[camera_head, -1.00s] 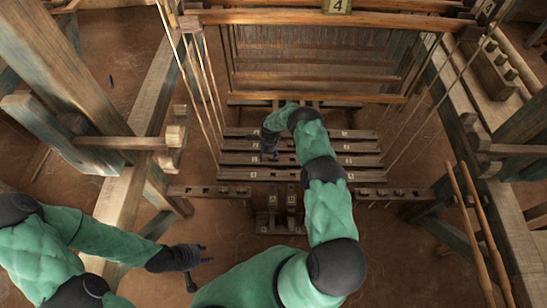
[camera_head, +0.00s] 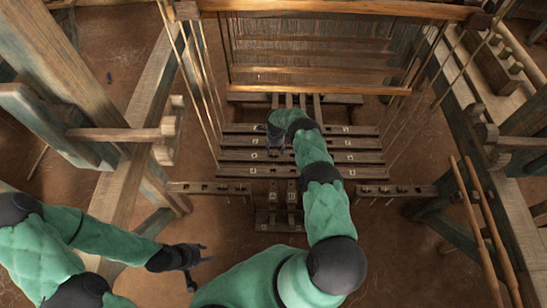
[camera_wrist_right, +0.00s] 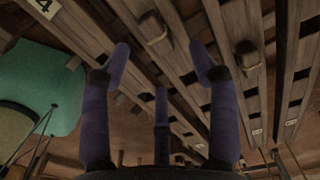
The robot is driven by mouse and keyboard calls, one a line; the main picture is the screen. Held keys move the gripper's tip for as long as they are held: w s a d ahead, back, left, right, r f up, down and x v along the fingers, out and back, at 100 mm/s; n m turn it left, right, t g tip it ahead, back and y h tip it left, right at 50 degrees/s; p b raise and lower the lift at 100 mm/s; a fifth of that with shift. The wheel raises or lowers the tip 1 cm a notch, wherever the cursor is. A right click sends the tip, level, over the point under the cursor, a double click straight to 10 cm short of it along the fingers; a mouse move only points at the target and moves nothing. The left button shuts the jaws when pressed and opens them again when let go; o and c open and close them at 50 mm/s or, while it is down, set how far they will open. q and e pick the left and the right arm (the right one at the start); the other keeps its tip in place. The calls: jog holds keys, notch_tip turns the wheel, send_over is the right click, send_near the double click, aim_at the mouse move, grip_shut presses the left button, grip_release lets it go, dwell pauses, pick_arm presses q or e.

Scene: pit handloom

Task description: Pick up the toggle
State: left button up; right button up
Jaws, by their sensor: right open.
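My right gripper (camera_wrist_right: 162,70) is open, its dark purple fingers spread with nothing between them. In the right wrist view, a small rounded wooden block (camera_wrist_right: 154,35), which looks like a toggle, sits on a slat ahead of the fingertips, between left and right fingers. A second similar block (camera_wrist_right: 247,56) lies beyond the right finger. I cannot tell which is the task's toggle. In the head view, my right gripper (camera_head: 275,150) is over the numbered slats, and the arm hides part of them. My left gripper (camera_head: 200,262) hangs open and empty over the floor at lower left.
The numbered wooden slats (camera_head: 240,155) lie in parallel rows under the loom's heddle frame (camera_head: 310,70). Cords run down on both sides. Thick posts and beams (camera_head: 130,160) close in the left side. Two leaning poles (camera_head: 480,225) stand at right.

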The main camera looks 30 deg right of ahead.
aim_at(274, 154)
jog(key=f+b, duration=0.1)
jog(key=f, duration=0.1)
jog(key=f+b, duration=0.1)
jog(key=shift+a+f, duration=0.4)
jog(key=shift+f+b, duration=0.35)
jog(key=shift+f, duration=0.2)
jog(key=c, duration=1.1)
